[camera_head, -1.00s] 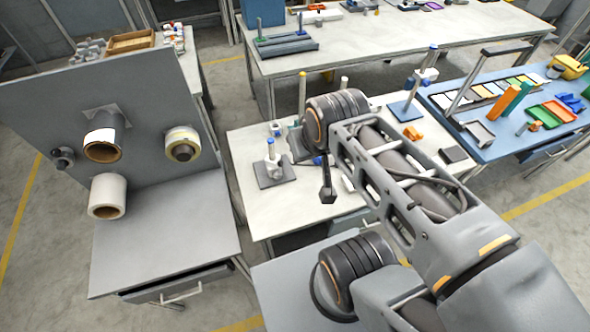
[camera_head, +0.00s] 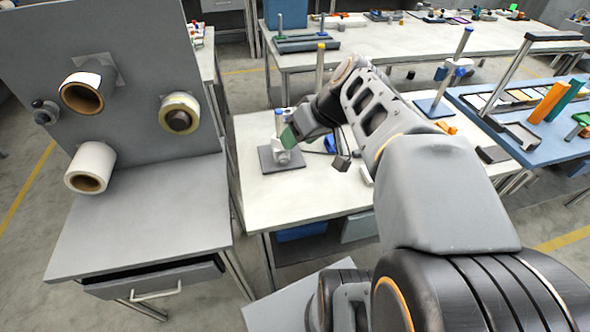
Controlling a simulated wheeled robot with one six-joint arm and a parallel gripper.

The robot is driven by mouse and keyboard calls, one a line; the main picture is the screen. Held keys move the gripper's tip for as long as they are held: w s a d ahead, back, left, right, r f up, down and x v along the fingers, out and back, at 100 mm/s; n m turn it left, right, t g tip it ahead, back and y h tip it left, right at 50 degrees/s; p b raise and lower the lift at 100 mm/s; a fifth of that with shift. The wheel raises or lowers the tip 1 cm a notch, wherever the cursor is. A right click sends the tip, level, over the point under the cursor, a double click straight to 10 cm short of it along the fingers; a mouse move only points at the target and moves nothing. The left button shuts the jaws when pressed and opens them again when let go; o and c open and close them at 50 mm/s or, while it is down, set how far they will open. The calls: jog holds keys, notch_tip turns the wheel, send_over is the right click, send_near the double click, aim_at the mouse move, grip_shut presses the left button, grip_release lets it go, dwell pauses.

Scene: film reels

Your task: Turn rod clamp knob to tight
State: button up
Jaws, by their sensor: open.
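A small rod stand (camera_head: 265,160) with a dark square base stands on the left part of the white table. It has a short blue-topped rod (camera_head: 279,120) and a pale clamp body (camera_head: 283,155). My gripper (camera_head: 289,139), with a green patch at its end, is at this stand, right beside the rod and just above the clamp in the picture. Contact cannot be told. Its fingers are small and partly hidden, and nothing is seen held. No separate knob can be made out on this clamp. A taller stand has a blue-topped rod (camera_head: 460,45) and a blue clamp part (camera_head: 459,71).
A yellow-topped rod (camera_head: 320,65) rises behind my arm. An orange piece (camera_head: 446,127) and a dark block (camera_head: 493,154) lie to the right on the white table (camera_head: 330,195). A grey panel with rolls (camera_head: 90,168) stands left. The table's front left is clear.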

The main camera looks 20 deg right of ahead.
jog(key=w+d+f+n+t+y+b, duration=0.2)
jog(key=w+d+f+t+b, duration=0.1)
jog(key=d+f+b, duration=0.5)
jog(key=w+d+f+n+t+y+b, duration=0.25)
jog(key=d+f+b, duration=0.3)
jog(key=b, duration=0.45)
jog(key=shift+m+h, duration=0.25)
jog(key=shift+h, duration=0.2)
jog(key=x, duration=0.4)
jog(key=b+x, duration=0.1)
jog(key=x, duration=0.4)
jog(key=b+x, duration=0.1)
jog(key=x, duration=0.3)
jog(key=shift+w+r, duration=0.25)
jog(key=shift+w, duration=0.1)
jog(key=c, duration=0.9)
jog(key=m+g+y, duration=0.1)
jog(key=m+y, duration=0.1)
jog(key=m, duration=0.1)
jog(key=shift+d, duration=0.2)
jog(key=shift+c, duration=0.2)
jog(key=o, duration=0.9)
jog(key=shift+o, duration=0.2)
